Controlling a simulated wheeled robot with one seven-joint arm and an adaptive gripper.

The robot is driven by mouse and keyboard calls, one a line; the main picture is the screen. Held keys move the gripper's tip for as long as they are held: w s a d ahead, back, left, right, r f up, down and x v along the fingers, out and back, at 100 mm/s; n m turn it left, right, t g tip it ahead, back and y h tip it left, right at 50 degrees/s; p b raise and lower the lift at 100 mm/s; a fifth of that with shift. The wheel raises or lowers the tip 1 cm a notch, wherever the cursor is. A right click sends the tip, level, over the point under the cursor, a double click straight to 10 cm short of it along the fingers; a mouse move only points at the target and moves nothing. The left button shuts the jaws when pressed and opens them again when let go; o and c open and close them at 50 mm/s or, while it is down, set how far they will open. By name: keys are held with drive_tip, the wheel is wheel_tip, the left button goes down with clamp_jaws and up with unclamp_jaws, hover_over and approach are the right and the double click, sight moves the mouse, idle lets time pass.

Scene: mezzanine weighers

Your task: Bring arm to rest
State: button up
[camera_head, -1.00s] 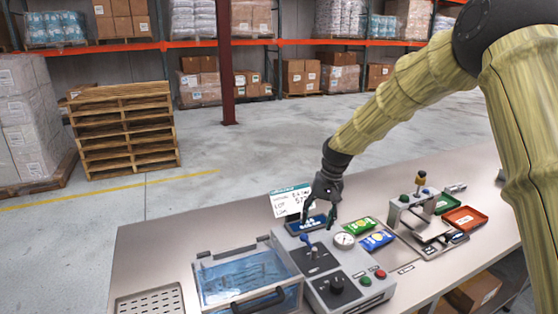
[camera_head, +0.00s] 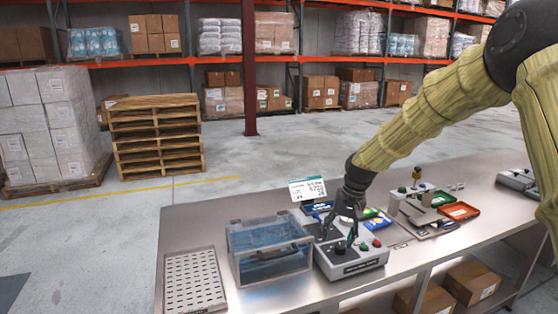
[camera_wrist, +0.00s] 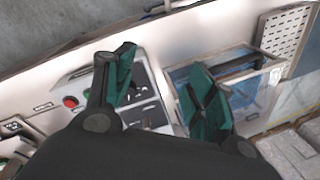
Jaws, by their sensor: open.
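My gripper (camera_head: 338,226) hangs from my arm over the grey control box (camera_head: 352,262) on the bench. In the wrist view my gripper (camera_wrist: 160,100) has its two green-padded fingers spread apart with nothing between them. The control box (camera_wrist: 150,115) shows below and between the fingers, with a red button and dark switch panels. In the head view the gripper hides part of the box's top and its lever. I cannot tell how much height there is between the fingertips and the box.
A clear-lidded bin (camera_head: 268,262) stands left of the box, with a perforated tray (camera_head: 192,282) further left. A card display (camera_head: 307,190) stands behind. A small press (camera_head: 412,205) and a red tray (camera_head: 459,211) are to the right. Stacked pallets (camera_head: 156,140) stand beyond the bench.

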drive_tip(key=s+f, duration=0.6)
drive_tip(key=f, duration=0.5)
drive_tip(key=s+d+f, duration=0.1)
drive_tip(key=s+f, duration=0.6)
drive_tip(key=f, duration=0.3)
drive_tip(key=s+f, duration=0.6)
drive_tip(key=f, duration=0.5)
drive_tip(key=s+d+f, duration=0.1)
drive_tip(key=s+f, duration=0.2)
drive_tip(key=s, duration=0.8)
drive_tip(key=s+d+f+n+h, duration=0.1)
drive_tip(key=s+f, duration=0.2)
drive_tip(key=s, duration=0.8)
drive_tip(key=s+d+f+n+h+b, duration=0.1)
drive_tip(key=s+d+f, duration=0.1)
drive_tip(key=s, duration=0.9)
drive_tip(key=shift+s+f, duration=0.25)
drive_tip(key=shift+f, duration=0.5)
